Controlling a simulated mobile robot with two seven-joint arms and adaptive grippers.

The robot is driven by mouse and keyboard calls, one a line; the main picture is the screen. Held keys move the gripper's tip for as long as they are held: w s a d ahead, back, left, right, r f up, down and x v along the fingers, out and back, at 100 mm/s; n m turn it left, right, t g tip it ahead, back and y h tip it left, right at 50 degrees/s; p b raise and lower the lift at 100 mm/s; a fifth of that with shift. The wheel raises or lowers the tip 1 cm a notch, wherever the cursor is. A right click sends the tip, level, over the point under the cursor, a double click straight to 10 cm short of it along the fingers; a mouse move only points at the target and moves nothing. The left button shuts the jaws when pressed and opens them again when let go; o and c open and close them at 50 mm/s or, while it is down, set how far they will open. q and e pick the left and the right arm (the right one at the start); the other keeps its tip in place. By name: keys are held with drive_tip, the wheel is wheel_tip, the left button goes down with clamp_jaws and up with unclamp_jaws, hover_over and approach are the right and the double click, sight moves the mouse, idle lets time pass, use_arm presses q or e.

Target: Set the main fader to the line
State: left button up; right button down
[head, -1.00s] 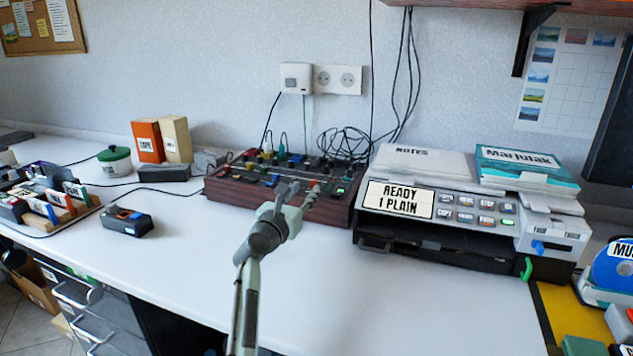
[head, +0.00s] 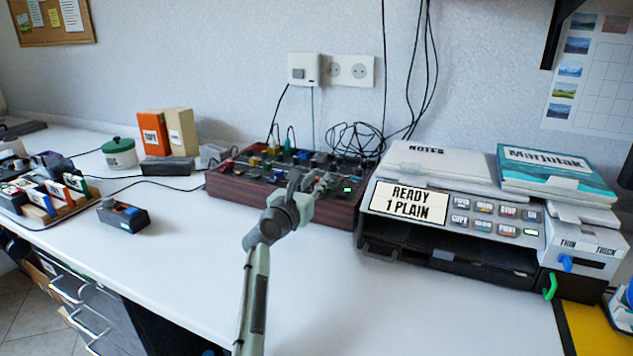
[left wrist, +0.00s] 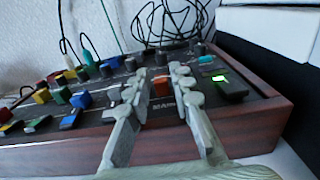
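The mixer (head: 262,190), a dark panel in a wooden case, stands against the wall in the head view. My left gripper (head: 308,184) is over its right front part and hides some of the controls. In the left wrist view the main fader's orange-red cap (left wrist: 160,87) shows between the two fingers of the left gripper (left wrist: 159,80), above a "MAIN" label (left wrist: 165,105). The fingers are apart, one on each side of the cap. I cannot tell whether they touch it. The line is not clear in either view. My right gripper is not in view.
A green-lit switch (left wrist: 222,86) is right of the fingers, and several coloured fader caps are to the left. A printer (head: 450,220) stands close to the mixer's right. Cables (head: 352,141) lie behind it. The white desk (head: 180,270) in front is clear.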

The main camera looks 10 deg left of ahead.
sight(323, 174)
use_arm(q)
clamp_jaws()
drive_tip(key=shift+w, duration=0.1)
drive_tip(key=shift+w+d, duration=0.2)
drive_tip(key=shift+w, duration=0.75)
drive_tip(key=shift+w+d, duration=0.2)
drive_tip(key=shift+w, duration=0.75)
drive_tip(key=shift+o, duration=2)
unclamp_jaws()
wheel_tip(323, 174, up, 10)
